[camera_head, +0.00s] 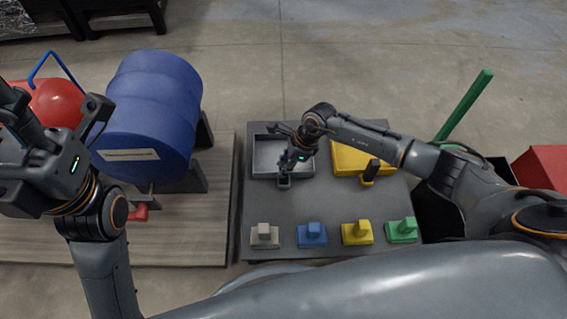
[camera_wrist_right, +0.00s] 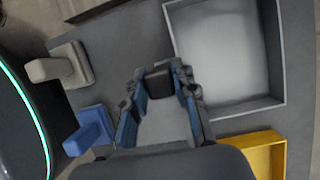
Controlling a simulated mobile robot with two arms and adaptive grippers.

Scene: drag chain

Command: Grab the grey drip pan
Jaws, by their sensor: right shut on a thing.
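The grey drip pan (camera_head: 265,157) is a shallow rectangular tray at the back left of the dark grey table (camera_head: 300,203). In the right wrist view, the pan (camera_wrist_right: 225,50) lies to the right of the fingers, with its inside bare. My right gripper (camera_head: 285,170) is at the pan's near edge, over its dark handle (camera_head: 284,183). In the right wrist view, the fingers (camera_wrist_right: 160,90) are shut on the dark handle block (camera_wrist_right: 158,82). The pan appears flat on the table. My left gripper (camera_head: 58,118) is open and empty near the blue drum.
A yellow pan (camera_head: 350,158) sits right of the grey one. Beige, blue, yellow and green handled blocks (camera_head: 312,235) line the table's near edge. A blue drum (camera_head: 152,105) on a stand is left. A green pole (camera_head: 463,105) rises at right.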

